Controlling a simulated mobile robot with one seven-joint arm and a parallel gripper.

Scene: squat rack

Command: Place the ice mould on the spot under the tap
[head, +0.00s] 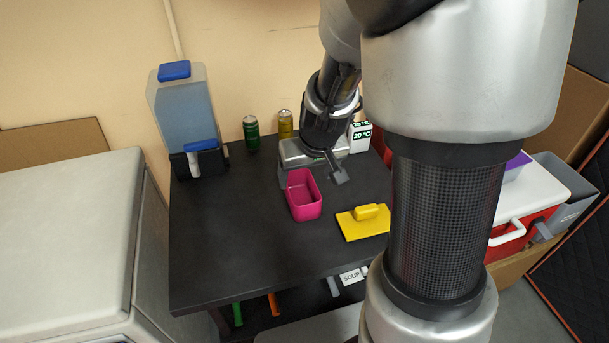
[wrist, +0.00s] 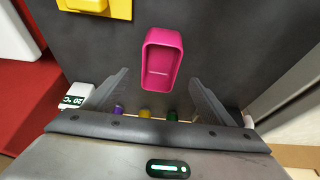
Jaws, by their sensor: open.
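The ice mould, seemingly the magenta open box (head: 308,212), sits upright on the black table (head: 225,245), near the middle. It looks empty. In the wrist view the mould (wrist: 161,58) lies ahead of and between the two finger directions. My gripper (head: 312,175) is open and empty, pointing down close behind and above the mould; in the wrist view its fingers (wrist: 158,88) are spread wide, with no contact visible. The clear dispenser (head: 183,105) with a blue lid stands at the table's back left, with a blue tap (head: 200,147). The spot under the tap is hard to make out.
A green can (head: 251,134) and a yellow can (head: 285,124) stand along the back. A white temperature display (head: 361,138) is at back right. A yellow lid with a handle (head: 365,222) lies right of the mould. The table's left and front are clear.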

